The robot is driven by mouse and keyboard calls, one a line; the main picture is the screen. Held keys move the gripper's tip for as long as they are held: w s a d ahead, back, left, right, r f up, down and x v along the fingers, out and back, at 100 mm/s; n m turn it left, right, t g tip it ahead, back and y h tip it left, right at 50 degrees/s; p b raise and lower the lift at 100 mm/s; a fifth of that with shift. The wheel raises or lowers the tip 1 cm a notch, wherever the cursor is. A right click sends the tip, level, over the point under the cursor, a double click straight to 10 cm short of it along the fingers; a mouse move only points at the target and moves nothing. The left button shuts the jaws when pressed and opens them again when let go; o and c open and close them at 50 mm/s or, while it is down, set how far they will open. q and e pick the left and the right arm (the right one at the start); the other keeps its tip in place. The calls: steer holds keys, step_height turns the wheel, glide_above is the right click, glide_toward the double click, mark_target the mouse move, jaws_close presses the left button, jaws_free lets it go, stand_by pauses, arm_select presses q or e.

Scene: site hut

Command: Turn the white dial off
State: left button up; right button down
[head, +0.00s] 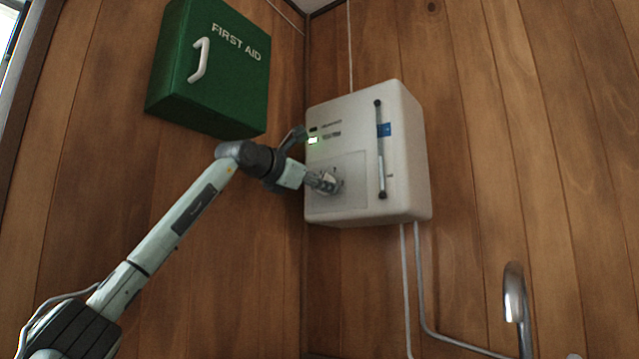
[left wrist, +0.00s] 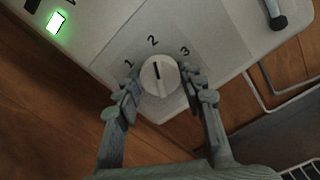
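The white dial (left wrist: 160,76) is on the front of a white wall box (head: 398,150), with the marks 1, 2 and 3 around it. Its dark pointer line points about at the 2. My left gripper (left wrist: 165,88) has its two fingers on either side of the dial, apart from each other. I cannot tell whether the fingers touch it. In the head view my left gripper (head: 328,182) is at the box's lower left front and hides the dial. A small light (left wrist: 56,22) on the box glows green-white. My right gripper is not in view.
A green first aid cabinet (head: 215,75) hangs above my left arm. A dark upright handle (head: 380,150) is on the box's right part. Pipes (head: 418,290) run down below the box, and a metal tap (head: 515,295) stands at the lower right.

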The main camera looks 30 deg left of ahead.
arm_select(q)
steer(key=c, duration=0.3)
steer(key=shift+c, duration=0.2)
steer(key=shift+n+b, duration=0.9)
steer(key=shift+n, duration=11.2)
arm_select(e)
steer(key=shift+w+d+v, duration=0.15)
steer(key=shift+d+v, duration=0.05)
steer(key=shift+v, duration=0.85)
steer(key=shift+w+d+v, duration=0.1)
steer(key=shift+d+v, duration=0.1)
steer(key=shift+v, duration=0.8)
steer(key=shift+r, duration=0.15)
